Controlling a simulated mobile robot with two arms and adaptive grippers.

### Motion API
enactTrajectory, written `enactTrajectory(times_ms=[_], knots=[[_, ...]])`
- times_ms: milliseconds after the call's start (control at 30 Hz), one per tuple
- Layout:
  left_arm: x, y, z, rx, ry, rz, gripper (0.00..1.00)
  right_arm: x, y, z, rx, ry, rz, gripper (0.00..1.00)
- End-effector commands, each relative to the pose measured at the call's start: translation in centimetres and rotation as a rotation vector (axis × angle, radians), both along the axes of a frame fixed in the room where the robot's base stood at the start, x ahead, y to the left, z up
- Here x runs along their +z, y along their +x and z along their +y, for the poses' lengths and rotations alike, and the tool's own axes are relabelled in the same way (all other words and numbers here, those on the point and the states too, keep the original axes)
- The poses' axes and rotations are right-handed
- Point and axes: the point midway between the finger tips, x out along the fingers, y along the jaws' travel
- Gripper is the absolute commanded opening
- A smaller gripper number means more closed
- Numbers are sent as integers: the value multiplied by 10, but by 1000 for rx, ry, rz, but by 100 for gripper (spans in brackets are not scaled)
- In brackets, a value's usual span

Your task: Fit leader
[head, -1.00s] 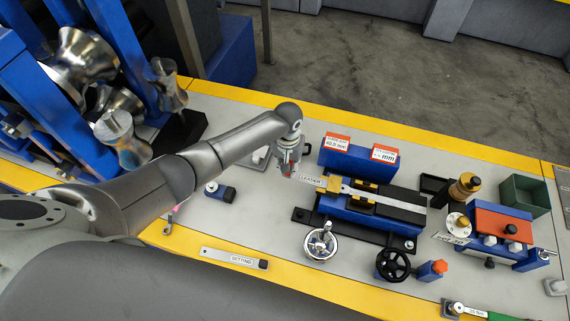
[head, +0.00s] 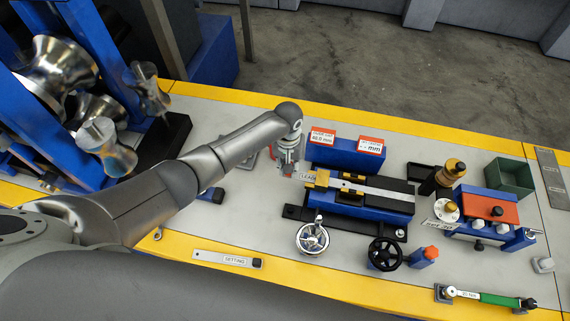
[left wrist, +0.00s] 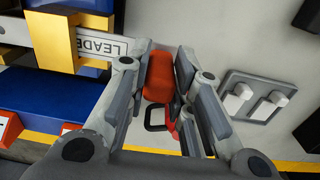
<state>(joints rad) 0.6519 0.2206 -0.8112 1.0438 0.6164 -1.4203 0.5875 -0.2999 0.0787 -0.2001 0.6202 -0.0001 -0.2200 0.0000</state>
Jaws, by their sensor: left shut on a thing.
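The leader is a flat white strip with LEADER lettering (head: 306,177), lying between my left gripper and the brass block (head: 321,180) at the left end of the blue fixture (head: 352,203). My left gripper (head: 288,160) points down over the bench. In the left wrist view, its fingers (left wrist: 168,85) are closed around a red-orange grip (left wrist: 160,77) at the leader's outer end. The leader strip also shows in that view (left wrist: 100,45), running to the brass block. Part of the lettering is hidden, and how deep the strip sits in the block cannot be told. My right gripper is not in view.
A blue block with red-topped displays (head: 345,151) stands behind the fixture. A chrome handwheel (head: 312,238) and a black handwheel (head: 386,253) stand in front. A SETTING bar (head: 228,260) lies near the front edge. Blue roller stands (head: 85,85) rise at left.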

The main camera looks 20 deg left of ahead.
Motion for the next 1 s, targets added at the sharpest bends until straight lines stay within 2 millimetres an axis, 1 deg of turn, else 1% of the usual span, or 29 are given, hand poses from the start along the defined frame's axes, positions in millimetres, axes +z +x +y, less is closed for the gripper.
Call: enactTrajectory(times_ms=[700,733,900,1000], knots=[[1,2,-30,0,-1,-2,0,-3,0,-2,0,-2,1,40],[1,2,-29,0,-1,-2,25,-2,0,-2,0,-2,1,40],[1,2,-28,0,-1,-1,46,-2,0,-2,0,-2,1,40],[1,2,-28,0,0,-1,46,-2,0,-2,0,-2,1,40]])
